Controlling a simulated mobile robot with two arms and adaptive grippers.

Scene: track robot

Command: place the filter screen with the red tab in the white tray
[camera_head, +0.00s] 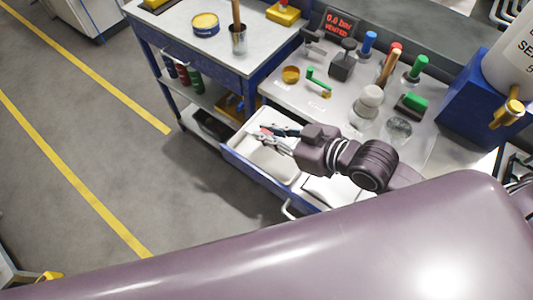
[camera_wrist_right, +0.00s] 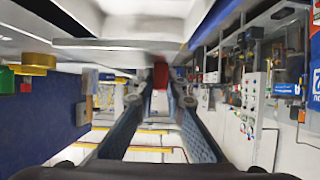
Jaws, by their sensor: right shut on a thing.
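My right gripper (camera_head: 268,133) is over the open blue-fronted drawer in the head view. It is shut on the red tab of the filter screen (camera_head: 264,130). The red tab also shows between the fingertips in the right wrist view (camera_wrist_right: 160,75). The screen's mesh cannot be made out clearly in either view. The white tray (camera_head: 262,160) lies in the drawer, below and around the gripper in the picture. Whether the screen touches the tray I cannot tell. My left gripper is not in view.
A second pale compartment (camera_head: 335,192) lies to the right in the drawer, partly behind my arm. A cart (camera_head: 180,22) stands left.

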